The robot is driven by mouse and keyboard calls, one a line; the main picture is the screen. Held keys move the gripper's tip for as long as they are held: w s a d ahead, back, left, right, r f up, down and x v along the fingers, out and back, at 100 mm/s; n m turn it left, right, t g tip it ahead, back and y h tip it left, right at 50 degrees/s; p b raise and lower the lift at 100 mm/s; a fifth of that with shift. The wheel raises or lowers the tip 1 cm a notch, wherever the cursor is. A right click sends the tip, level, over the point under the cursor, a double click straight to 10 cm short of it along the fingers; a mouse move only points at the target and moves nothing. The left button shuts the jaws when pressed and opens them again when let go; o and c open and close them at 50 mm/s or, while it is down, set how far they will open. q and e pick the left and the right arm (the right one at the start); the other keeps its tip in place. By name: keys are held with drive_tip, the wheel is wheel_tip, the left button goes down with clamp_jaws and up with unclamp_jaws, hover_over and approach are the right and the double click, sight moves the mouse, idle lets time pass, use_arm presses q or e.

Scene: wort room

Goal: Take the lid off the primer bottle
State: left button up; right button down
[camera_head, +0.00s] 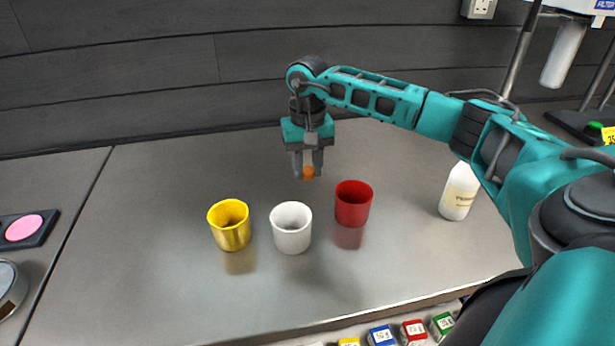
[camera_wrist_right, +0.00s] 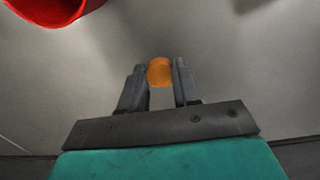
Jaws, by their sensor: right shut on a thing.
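My right gripper (camera_head: 308,171) is shut on a small round orange lid (camera_head: 309,173) and holds it above the table, behind the white and red cups. In the right wrist view the lid (camera_wrist_right: 159,72) sits between the two fingertips of the gripper (camera_wrist_right: 160,76). The primer bottle (camera_head: 459,193) is white with a pale label and stands upright at the right of the table, partly hidden behind my right arm. Its top is hidden by the arm, so I cannot see whether it is covered. My left gripper does not show.
A yellow cup (camera_head: 229,226), a white cup (camera_head: 291,229) and a red cup (camera_head: 353,204) stand in a row on the grey table (camera_head: 150,200). A dark tray with a pink disc (camera_head: 24,228) lies at left. The table's left part is clear.

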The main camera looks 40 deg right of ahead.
sight(307, 170)
drive_tip(key=shift+f, duration=1.6)
drive_tip(key=shift+f, duration=0.1)
drive_tip(key=c, duration=0.8)
unclamp_jaws()
wheel_tip(307, 170, up, 12)
drive_tip(key=shift+s, duration=0.1)
